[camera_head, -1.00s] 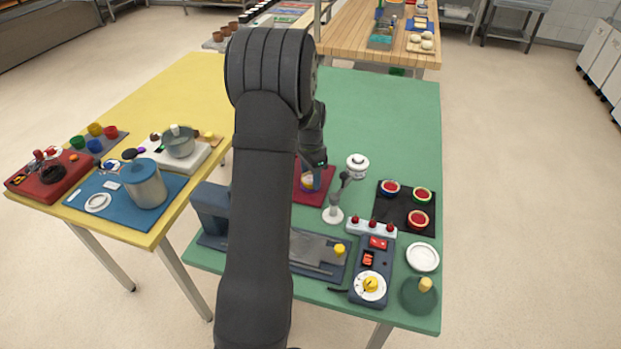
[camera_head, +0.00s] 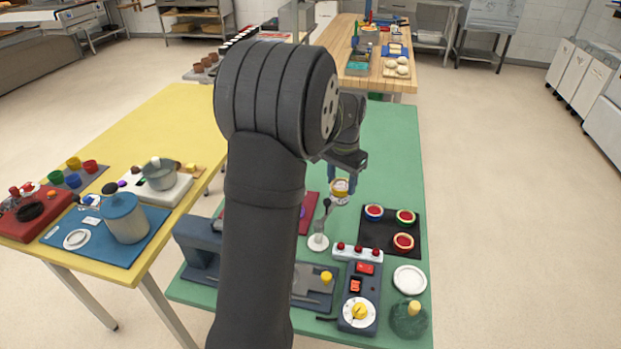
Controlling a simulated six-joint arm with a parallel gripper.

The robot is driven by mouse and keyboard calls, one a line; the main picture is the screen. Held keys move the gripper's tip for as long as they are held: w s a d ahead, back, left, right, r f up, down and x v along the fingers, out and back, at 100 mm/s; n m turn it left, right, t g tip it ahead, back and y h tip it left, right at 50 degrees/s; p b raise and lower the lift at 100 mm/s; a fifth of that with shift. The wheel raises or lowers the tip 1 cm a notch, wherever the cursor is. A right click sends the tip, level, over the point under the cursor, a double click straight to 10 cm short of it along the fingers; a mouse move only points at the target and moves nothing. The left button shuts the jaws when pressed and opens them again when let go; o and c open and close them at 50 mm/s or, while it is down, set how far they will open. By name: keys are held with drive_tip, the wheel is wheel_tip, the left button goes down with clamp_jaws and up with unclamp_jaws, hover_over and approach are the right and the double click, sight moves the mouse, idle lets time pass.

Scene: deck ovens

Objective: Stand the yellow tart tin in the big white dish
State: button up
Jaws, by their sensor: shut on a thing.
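My gripper (camera_head: 343,178) is shut on a small yellow tart tin (camera_head: 341,185), held above the green table. The tin is small in view and partly covered by the fingers, so its tilt is hard to tell. The white round head of a small stand overlaps it from here; I cannot tell whether they touch. The big white dish (camera_head: 409,280) lies flat and empty near the right front edge of the green table, well apart from my gripper.
The small stand (camera_head: 318,242) rises below my gripper. A dark mat (camera_head: 378,239) carries three red-filled tins. A control box (camera_head: 359,296) and a green domed thing (camera_head: 409,319) flank the dish. My arm hides part of the red mat (camera_head: 310,205).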

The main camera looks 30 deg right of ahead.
drive_tip(key=s+d+f+m, duration=0.2)
drive_tip(key=s+d+m, duration=0.15)
drive_tip(key=s, duration=0.75)
drive_tip(key=m, duration=0.4)
hover_over(410, 280)
wheel_tip(410, 280, down, 4)
drive_tip(key=shift+f, duration=2.5)
drive_tip(key=shift+f, duration=0.6)
drive_tip(key=o, duration=0.8)
wheel_tip(410, 280, up, 11)
drive_tip(key=shift+f, duration=0.1)
